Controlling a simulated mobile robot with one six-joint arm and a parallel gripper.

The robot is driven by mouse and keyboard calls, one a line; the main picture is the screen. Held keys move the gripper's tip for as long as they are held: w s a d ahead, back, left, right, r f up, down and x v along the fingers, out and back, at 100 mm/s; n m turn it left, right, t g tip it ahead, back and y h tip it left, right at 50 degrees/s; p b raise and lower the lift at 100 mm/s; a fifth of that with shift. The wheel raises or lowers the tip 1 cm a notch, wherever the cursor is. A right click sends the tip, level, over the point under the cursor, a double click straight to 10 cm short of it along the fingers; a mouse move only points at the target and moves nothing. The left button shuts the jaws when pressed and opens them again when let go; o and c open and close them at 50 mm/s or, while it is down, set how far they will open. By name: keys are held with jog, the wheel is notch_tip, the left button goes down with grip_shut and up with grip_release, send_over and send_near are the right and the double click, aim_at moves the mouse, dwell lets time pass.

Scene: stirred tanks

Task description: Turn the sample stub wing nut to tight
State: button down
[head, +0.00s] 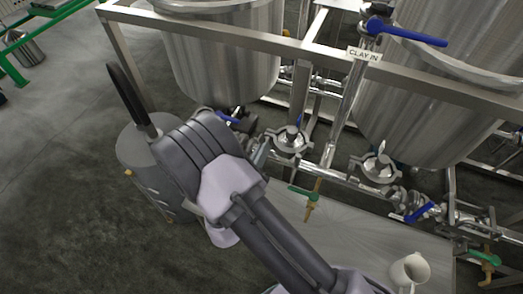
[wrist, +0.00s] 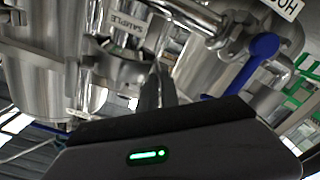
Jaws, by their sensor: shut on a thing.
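The SAMPLE label (wrist: 126,22) shows in the wrist view, on steel pipework above a clamp (wrist: 118,68). My gripper (wrist: 160,80) reaches up to this clamp's right side. Its narrow fingers are shut on the wing nut, which is mostly hidden between them. How far the nut is turned cannot be seen. In the head view my gripper (head: 262,153) is beside the low pipework under the left tank, mostly hidden by my arm. A clamp with an upright wing nut (head: 292,134) stands just to its right, apart from it.
Another clamp with a wing nut (head: 380,162) is further right. Blue-handled valves (head: 418,212) and a green-handled valve (head: 306,194) sit along the pipes. A steel frame rail (head: 300,47) crosses above. A white jug (head: 409,270) stands at the lower right. Open floor lies left.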

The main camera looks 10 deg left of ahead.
jog(key=m, duration=0.6)
jog(key=shift+m, duration=0.4)
dwell(0.4)
jog(key=c, duration=1.6)
grip_release()
jog(key=shift+a, duration=0.1)
jog(key=p+v, duration=0.4)
jog(key=v, duration=1.3)
jog(key=shift+s+f+p, duration=0.1)
jog(key=shift+s+p, duration=0.1)
jog(key=shift+p, duration=0.15)
